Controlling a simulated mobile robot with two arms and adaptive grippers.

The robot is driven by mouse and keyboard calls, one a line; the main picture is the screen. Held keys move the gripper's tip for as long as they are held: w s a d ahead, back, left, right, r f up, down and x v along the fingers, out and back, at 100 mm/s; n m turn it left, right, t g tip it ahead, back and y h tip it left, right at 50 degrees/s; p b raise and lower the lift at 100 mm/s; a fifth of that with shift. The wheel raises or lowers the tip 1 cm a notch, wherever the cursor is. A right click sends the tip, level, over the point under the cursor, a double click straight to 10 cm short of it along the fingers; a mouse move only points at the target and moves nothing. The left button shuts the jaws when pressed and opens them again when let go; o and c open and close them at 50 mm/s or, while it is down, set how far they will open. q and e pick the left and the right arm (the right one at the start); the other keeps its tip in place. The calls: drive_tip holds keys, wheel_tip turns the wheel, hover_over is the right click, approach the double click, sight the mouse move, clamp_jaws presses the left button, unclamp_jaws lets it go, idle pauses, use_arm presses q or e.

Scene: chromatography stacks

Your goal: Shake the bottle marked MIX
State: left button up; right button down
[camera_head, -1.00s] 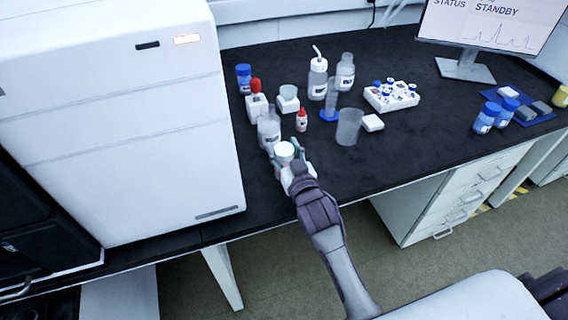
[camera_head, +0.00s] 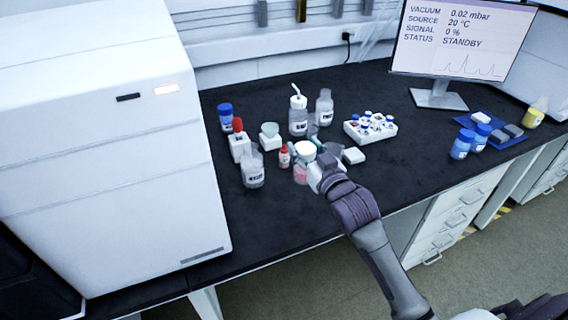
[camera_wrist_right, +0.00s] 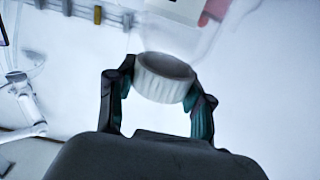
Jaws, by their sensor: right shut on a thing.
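My right gripper (camera_head: 309,157) is shut around the white cap of a clear bottle (camera_head: 301,174) with pinkish contents, over the bench. In the right wrist view, the gripper's fingers (camera_wrist_right: 163,84) sit on both sides of the ribbed white cap (camera_wrist_right: 165,70). The clear bottle body (camera_wrist_right: 180,38) extends past the cap to the top edge, with a red patch on it. I cannot read the held bottle's marking, so I cannot tell if it says MIX. My left gripper is not in view.
A clear labelled bottle (camera_head: 253,172) and a small red-capped bottle (camera_head: 284,157) stand left of the held bottle. A wash bottle (camera_head: 298,118) and a white vial rack (camera_head: 371,129) stand behind. A large white instrument (camera_head: 110,170) borders the left. The front right bench is clear.

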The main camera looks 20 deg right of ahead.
drive_tip(key=d+r, duration=0.1)
drive_tip(key=d+r+p, duration=0.1)
drive_tip(key=shift+r, duration=0.35)
wheel_tip(320, 180, up, 4)
drive_tip(key=p, duration=0.4)
drive_tip(key=shift+p, duration=0.35)
wheel_tip(320, 180, up, 7)
wheel_tip(320, 180, down, 7)
drive_tip(key=shift+a+f, duration=0.1)
drive_tip(key=shift+r, duration=0.3)
wheel_tip(320, 180, up, 7)
wheel_tip(320, 180, down, 8)
drive_tip(key=shift+f, duration=0.25)
wheel_tip(320, 180, up, 8)
wheel_tip(320, 180, down, 8)
drive_tip(key=shift+r, duration=0.1)
wheel_tip(320, 180, up, 8)
wheel_tip(320, 180, down, 8)
drive_tip(key=shift+r, duration=0.25)
